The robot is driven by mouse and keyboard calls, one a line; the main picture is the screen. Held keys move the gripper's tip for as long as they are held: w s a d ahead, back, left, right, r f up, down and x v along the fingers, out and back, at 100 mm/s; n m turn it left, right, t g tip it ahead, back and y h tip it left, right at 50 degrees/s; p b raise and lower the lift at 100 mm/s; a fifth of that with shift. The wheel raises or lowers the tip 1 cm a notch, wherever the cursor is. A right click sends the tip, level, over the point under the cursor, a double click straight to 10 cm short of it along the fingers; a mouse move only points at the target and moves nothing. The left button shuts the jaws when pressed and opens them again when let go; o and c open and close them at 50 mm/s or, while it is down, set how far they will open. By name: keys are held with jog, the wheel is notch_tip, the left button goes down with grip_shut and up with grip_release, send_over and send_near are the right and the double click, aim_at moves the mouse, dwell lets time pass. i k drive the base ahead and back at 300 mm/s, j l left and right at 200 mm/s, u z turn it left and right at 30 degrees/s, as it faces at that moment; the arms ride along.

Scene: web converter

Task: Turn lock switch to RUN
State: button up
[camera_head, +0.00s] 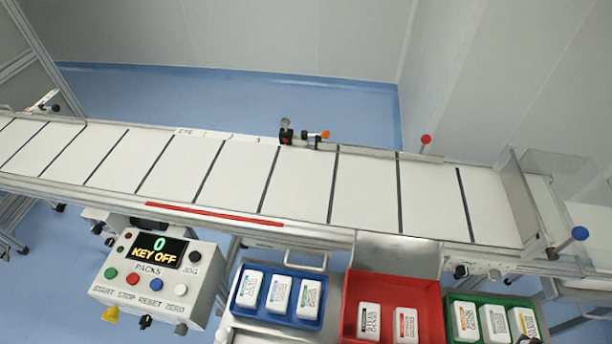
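The control box (158,275) stands at the lower left, in front of the conveyor. Its display (157,250) reads "0" and "KEY OFF". Below the front edge sit a yellow knob (110,314), a black knob (146,321) and a grey knob (181,329). The black one looks like a key or lock switch, but its marking and exact position are too small to read. My gripper is not recognisable in this view.
The long white conveyor (240,180) crosses behind the box. Buttons START, STOP, RESET and ZERO line the panel. To the right stand a blue tray (250,311), a red tray (432,310) and a green tray (540,312), holding white packs. A small dark shape touches the bottom right edge.

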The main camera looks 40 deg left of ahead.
aim_at(111, 315)
jog(key=u, duration=2.95)
